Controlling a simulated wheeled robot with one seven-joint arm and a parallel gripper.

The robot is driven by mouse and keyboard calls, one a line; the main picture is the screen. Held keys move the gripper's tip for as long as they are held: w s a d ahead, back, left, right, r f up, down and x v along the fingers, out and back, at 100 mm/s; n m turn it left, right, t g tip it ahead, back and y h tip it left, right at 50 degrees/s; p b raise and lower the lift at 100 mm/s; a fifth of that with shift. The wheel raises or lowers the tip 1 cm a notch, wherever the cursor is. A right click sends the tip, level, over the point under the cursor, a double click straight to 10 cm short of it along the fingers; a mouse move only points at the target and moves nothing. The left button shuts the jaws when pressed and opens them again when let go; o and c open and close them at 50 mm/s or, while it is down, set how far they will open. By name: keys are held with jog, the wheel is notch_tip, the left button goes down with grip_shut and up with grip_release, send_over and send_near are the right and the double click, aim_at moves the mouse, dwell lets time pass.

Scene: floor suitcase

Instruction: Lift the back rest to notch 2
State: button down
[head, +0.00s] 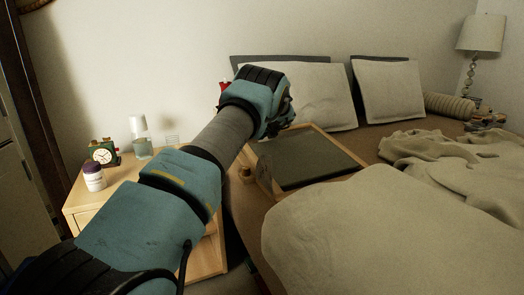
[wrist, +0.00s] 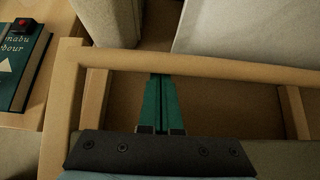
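The back rest lies on the bed in the head view, a flat grey-green panel (head: 302,158) in a light wooden frame (head: 345,146). The panel looks low and close to flat; its notches cannot be made out. My gripper (head: 290,122) is over the frame's far left corner, its fingers mostly hidden by my wrist. In the wrist view, the wooden frame's crossbar (wrist: 215,67) runs across the picture. My gripper's teal fingers (wrist: 160,98) are together with nothing visible between them. Their tips reach the crossbar's near edge; whether they touch it cannot be told.
Pillows (head: 390,92) stand against the wall behind the back rest. A rumpled blanket (head: 380,225) covers the bed's front and right.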

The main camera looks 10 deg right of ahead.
jog(key=s+d+r+t+y+b, duration=0.1)
jog(key=s+r+t+b, duration=0.2)
jog(key=s+r+b, duration=0.2)
jog(key=s+d+r+t+y+b, duration=0.1)
jog(key=s+r+t+b, duration=0.3)
jog(key=r+b, duration=0.7)
jog(key=shift+s+r, duration=0.55)
jog(key=shift+r, duration=1.4)
jog(key=shift+d, duration=0.1)
